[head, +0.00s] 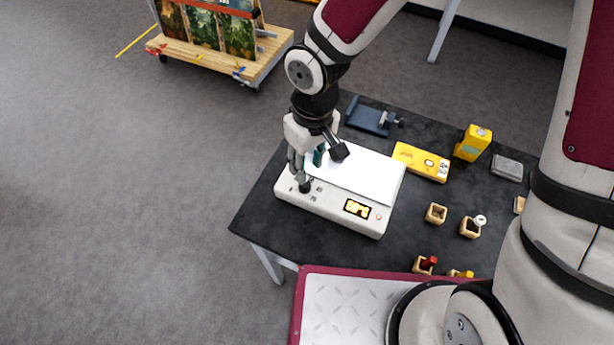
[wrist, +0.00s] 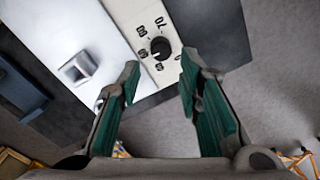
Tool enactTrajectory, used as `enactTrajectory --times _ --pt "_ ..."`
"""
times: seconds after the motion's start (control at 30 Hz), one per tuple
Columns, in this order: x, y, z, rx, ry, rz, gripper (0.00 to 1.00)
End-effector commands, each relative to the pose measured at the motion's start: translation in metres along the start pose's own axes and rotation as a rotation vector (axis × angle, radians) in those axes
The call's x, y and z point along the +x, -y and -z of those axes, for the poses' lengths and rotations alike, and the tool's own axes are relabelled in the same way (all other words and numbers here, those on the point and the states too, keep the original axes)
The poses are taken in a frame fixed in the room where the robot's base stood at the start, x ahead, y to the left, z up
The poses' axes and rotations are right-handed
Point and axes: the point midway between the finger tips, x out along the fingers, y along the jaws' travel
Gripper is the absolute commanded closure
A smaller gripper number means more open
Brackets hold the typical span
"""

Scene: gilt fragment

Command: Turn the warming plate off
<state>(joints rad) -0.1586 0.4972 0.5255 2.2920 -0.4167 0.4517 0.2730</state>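The warming plate (head: 335,214) is a white box with a pale flat top, standing on the dark table. Its front panel has a lit amber display (head: 357,208), too small to read surely, and a small reddish light (head: 379,217). A black knob (head: 305,187) with printed numbers sits at the panel's left end. The knob also shows in the wrist view (wrist: 160,48), ringed by numbers such as 70. My gripper (head: 320,168) is over the plate's left end. In the wrist view my gripper (wrist: 160,68) is open and empty, its teal-padded fingers apart, with the knob beyond the gap between the tips.
A blue clamp-like tool (head: 369,117) lies behind the plate. A yellow box (head: 422,161) and a yellow device (head: 472,143) stand to its right. A wooden cart (head: 224,56) with pictures stands on the floor.

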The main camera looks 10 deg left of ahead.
Motion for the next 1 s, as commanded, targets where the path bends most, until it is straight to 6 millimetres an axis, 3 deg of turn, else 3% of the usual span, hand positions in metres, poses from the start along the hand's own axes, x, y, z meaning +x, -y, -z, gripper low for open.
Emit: enactTrajectory --times 0.1,0.33,0.5,0.8,0.93,1.0 --pt "0.025 0.001 -0.001 -0.003 0.005 0.002 0.68" --pt "0.058 0.001 -0.001 -0.001 0.003 0.001 0.68" --pt "0.069 0.0 -0.001 0.0 0.001 0.0 0.68" --pt "0.071 0.0 0.0 0.0 0.0 0.0 0.68" --pt "0.07 0.0 0.0 0.0 0.0 0.0 0.95" --pt "0.07 0.0 0.0 0.0 0.0 0.0 1.0"
